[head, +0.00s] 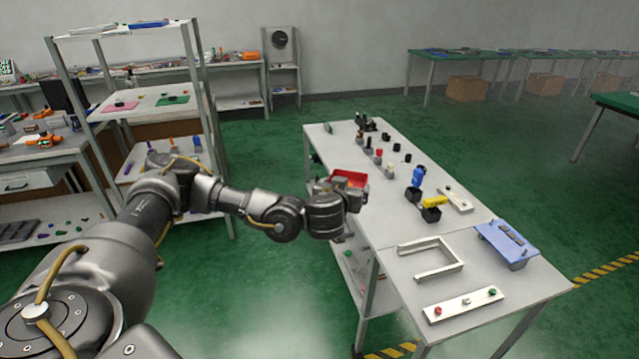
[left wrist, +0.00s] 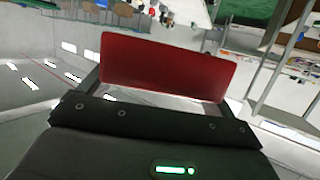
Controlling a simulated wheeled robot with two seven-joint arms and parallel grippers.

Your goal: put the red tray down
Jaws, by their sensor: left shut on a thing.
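The red tray (head: 350,178) is small and open-topped, over the left edge area of the long white table (head: 340,150) in the head view. My left gripper (head: 346,187) is shut on the tray's near side and partly hides it. In the left wrist view the red tray (left wrist: 165,66) shows as a flat red wall between the fingers of my left gripper (left wrist: 163,92). I cannot tell whether the tray touches the tabletop. My right gripper is in neither view.
Several small levers and knobs (head: 378,155) stand on the table to the right of the tray. A yellow-handled black fixture (head: 432,208), a blue plate fixture (head: 507,244) and a white frame (head: 430,258) are nearer. A shelf rack (head: 200,100) stands at the left.

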